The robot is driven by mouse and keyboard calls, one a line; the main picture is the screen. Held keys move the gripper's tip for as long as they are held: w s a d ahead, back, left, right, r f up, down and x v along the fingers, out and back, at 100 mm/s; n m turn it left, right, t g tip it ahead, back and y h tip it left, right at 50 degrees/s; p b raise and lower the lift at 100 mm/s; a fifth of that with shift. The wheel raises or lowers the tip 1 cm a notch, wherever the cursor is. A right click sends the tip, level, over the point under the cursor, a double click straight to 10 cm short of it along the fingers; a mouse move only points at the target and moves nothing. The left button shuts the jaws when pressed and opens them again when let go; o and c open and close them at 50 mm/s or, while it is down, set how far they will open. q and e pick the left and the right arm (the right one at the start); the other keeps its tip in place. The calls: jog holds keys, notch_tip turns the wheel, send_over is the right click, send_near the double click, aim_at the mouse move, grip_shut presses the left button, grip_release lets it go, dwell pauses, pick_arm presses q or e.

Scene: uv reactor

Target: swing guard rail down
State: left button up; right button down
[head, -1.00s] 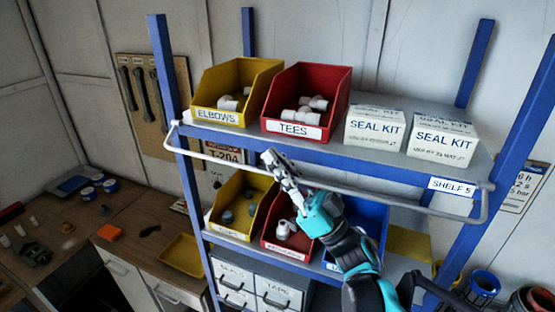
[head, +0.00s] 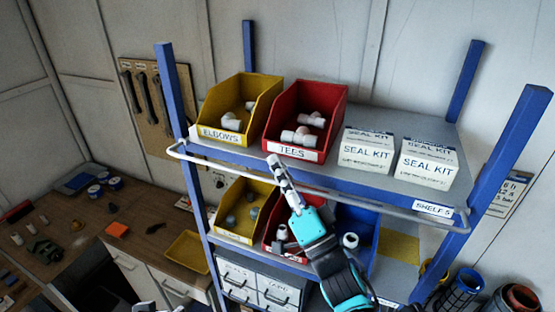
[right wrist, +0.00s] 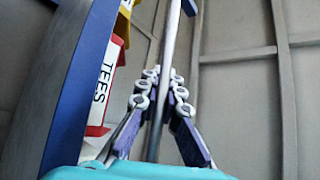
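The guard rail (head: 368,206) is a grey-white bar along the front of the upper blue shelf. It runs between bent ends at the left and right posts, roughly level with the shelf edge. My right gripper (head: 275,164) is at the rail, left of its middle, below the red TEES bin. In the right wrist view the rail (right wrist: 171,40) passes between the fingers (right wrist: 163,82), with a narrow gap visible on each side. Contact cannot be made out.
The upper shelf holds a yellow ELBOWS bin (head: 220,133), the red TEES bin (head: 292,152) and white SEAL KIT boxes (head: 425,171). More bins stand below, behind my right arm. Blue posts (head: 175,95) flank the shelf. A workbench (head: 150,215) stands at the left.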

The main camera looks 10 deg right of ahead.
jog(key=shift+w+r+m+h+p, duration=0.1)
jog(key=shift+r+m+h+p, duration=0.1)
jog(key=shift+m+h+p, duration=0.4)
jog(key=c, duration=1.7)
grip_release()
jog(key=v, duration=0.7)
jog(key=shift+s+d+f, duration=0.1)
jog(key=shift+s+d, duration=0.1)
jog(key=shift+s, duration=0.05)
jog(key=shift+s, duration=0.1)
